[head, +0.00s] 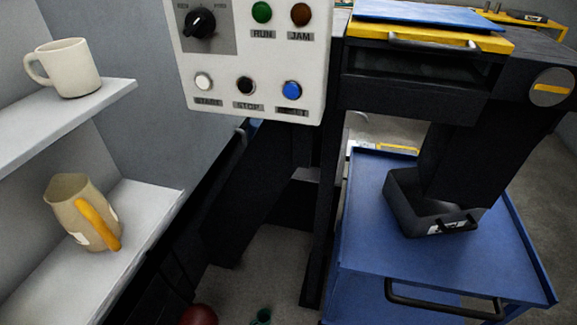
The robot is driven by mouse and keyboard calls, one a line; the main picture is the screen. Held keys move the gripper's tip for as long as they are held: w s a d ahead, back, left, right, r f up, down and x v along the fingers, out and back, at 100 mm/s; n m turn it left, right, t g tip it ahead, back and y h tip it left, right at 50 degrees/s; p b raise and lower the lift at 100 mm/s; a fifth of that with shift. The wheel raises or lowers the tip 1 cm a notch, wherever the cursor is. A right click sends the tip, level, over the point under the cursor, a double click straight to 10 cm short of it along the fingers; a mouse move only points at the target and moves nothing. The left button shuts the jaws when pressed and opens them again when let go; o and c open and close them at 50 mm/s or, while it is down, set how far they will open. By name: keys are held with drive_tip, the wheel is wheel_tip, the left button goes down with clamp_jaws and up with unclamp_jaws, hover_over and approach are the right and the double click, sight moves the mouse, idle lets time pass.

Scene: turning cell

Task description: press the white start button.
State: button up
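The white start button (203,82) is at the lower left of a pale control panel (258,50) in the head view, above a dark label that reads START. A black stop button (245,86) and a blue button (291,90) sit to its right in the same row. Nothing covers the start button. My gripper does not show in this view.
Shelves at left hold a cream mug (73,68) and a tan jug with an orange handle (82,213). A blue cart (460,262) with a dark bin (405,207) stands at right. A red round object (199,315) lies low on the floor.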

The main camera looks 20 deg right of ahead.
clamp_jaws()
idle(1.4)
